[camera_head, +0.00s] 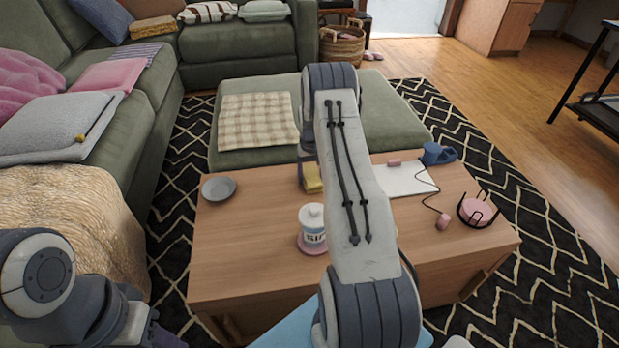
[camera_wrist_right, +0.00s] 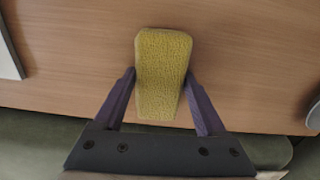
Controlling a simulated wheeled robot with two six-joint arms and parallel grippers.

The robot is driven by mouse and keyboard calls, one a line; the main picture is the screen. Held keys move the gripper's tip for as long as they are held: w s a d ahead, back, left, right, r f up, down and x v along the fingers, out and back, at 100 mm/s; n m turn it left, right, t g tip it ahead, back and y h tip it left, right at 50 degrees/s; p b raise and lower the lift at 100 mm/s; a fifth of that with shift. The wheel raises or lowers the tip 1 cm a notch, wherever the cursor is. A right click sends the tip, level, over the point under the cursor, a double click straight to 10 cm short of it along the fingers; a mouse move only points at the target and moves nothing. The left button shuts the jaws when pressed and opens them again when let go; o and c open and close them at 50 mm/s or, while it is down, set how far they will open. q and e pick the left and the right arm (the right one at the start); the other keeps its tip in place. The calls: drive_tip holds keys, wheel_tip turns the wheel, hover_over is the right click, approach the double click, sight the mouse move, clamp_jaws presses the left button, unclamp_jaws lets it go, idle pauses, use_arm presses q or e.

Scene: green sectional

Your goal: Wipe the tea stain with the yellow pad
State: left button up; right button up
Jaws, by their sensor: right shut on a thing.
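The yellow pad (camera_wrist_right: 163,72) is held between the purple fingers of my right gripper (camera_wrist_right: 159,78) in the right wrist view. In the head view the pad (camera_head: 313,179) shows at the far side of the wooden coffee table (camera_head: 245,240), partly hidden by my right arm. I cannot tell whether it touches the tabletop. I see no tea stain in either view; my right arm covers part of the tabletop. My left arm is at the lower left, and its gripper (camera_head: 160,337) shows only in part at the bottom edge.
On the table are a grey dish (camera_head: 219,188), a white lidded jar (camera_head: 312,222) on a pink coaster, a white flat item (camera_head: 406,180), a blue object (camera_head: 438,154), a corded pink item (camera_head: 442,221) and a black wire holder (camera_head: 479,211). A green ottoman (camera_head: 385,112) stands behind.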

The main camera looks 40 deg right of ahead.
drive_tip(key=shift+s+d+r+p, duration=0.15)
drive_tip(key=shift+r+p, duration=0.25)
drive_tip(key=shift+r, duration=0.25)
drive_tip(key=shift+w+d+r+p, duration=0.1)
drive_tip(key=shift+r+p, duration=0.3)
drive_tip(key=shift+r, duration=0.2)
drive_tip(key=shift+a+r+p, duration=0.15)
drive_tip(key=shift+r+p, duration=0.45)
drive_tip(key=shift+r, duration=0.1)
drive_tip(key=shift+r+p, duration=1.75)
drive_tip(key=shift+r, duration=0.35)
